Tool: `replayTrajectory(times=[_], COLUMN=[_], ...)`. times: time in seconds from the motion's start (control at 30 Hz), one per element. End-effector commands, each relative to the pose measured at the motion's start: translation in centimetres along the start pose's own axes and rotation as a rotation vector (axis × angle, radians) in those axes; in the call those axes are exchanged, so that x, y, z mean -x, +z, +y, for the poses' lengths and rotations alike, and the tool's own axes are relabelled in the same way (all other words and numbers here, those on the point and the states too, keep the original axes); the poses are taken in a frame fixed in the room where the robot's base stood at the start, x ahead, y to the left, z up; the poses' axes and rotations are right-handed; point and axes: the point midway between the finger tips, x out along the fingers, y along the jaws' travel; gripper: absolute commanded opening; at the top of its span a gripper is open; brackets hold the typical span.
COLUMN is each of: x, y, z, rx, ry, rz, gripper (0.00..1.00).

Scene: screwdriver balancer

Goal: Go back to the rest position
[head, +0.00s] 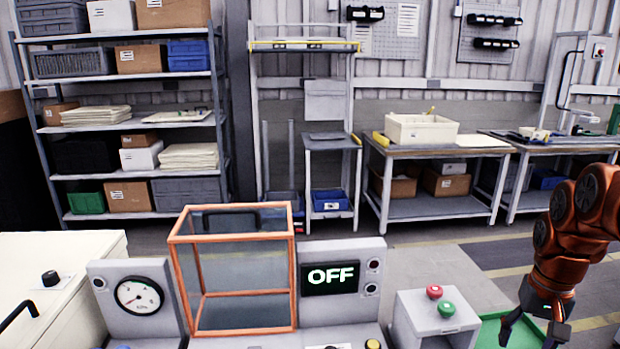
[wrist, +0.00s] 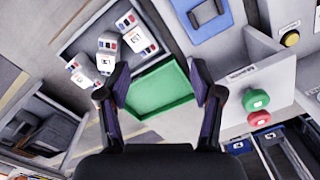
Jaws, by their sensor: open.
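My gripper (head: 530,336) is at the lower right of the head view, pointing down at the end of my orange arm. In the wrist view its two dark fingers (wrist: 160,75) are spread apart, with nothing between them. The gripper is open and empty. It is above a green tray (wrist: 152,97), which shows partly behind the gripper in the head view (head: 490,337). The machine with the orange-framed enclosure (head: 235,328) stands left of the gripper, and its display (head: 331,277) reads OFF.
A button box (head: 419,319) with a red button (head: 434,291) and a green button (head: 446,309) stands close left of my gripper. A gauge (head: 138,295) is left of the enclosure. The wrist view shows several labelled parts (wrist: 107,62) beside the green tray. Shelves and benches are behind.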

Motion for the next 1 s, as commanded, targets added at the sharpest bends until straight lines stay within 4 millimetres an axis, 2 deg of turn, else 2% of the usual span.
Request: replayTrajectory(times=[0.03, 0.1, 0.2, 0.4, 0.57, 0.7, 0.9, 1.0], x=[0.6, 0.9, 1.1, 1.0, 0.3, -0.6, -1.6, -1.9], y=[1.5, 3.6, 6.8, 13.6, 19.1, 23.3, 27.1, 27.9], z=[-1.8, -3.9, -6.4, -9.7, -10.8, -10.8, -10.4, -10.2], rx=[0.048, 0.104, 0.176, 0.298, 0.371, 0.418, 0.447, 0.452], ry=[0.004, 0.004, 0.01, 0.024, 0.038, 0.05, 0.056, 0.057], rz=[-0.004, -0.013, -0.028, -0.062, -0.092, -0.113, -0.134, -0.138], gripper=[0.66, 0.66, 0.66, 0.66, 0.66, 0.66, 0.66, 0.66])
